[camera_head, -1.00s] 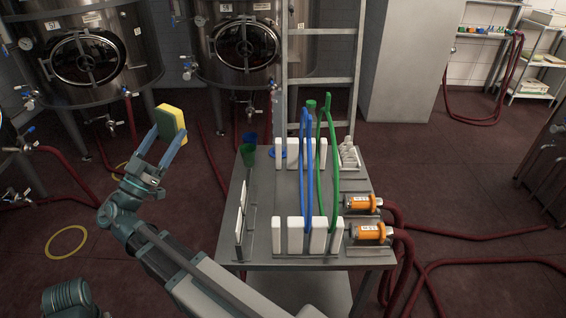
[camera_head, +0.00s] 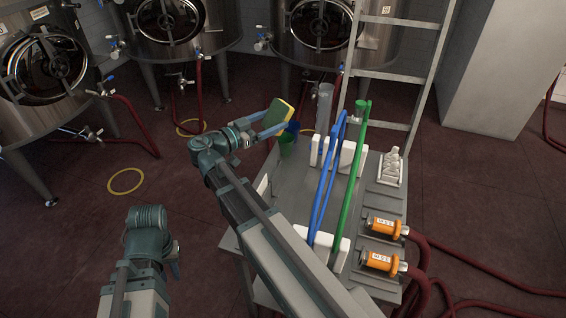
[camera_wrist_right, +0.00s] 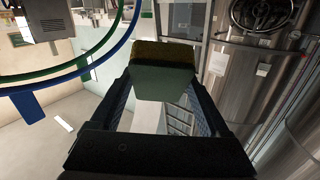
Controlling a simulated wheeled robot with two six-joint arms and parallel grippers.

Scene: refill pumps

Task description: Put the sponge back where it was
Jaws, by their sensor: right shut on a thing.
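The yellow and green sponge (camera_head: 283,118) is held up in the air by my right gripper (camera_head: 276,127), near the far left corner of the grey cart (camera_head: 368,205). In the right wrist view the sponge (camera_wrist_right: 163,72) sits between the two fingers of the right gripper (camera_wrist_right: 160,88), its green side facing the camera. My right arm crosses over the near left part of the cart and hides some of it. My left gripper (camera_head: 150,230) is low at the left; its fingers cannot be made out.
A ladder (camera_head: 390,75) stands behind.

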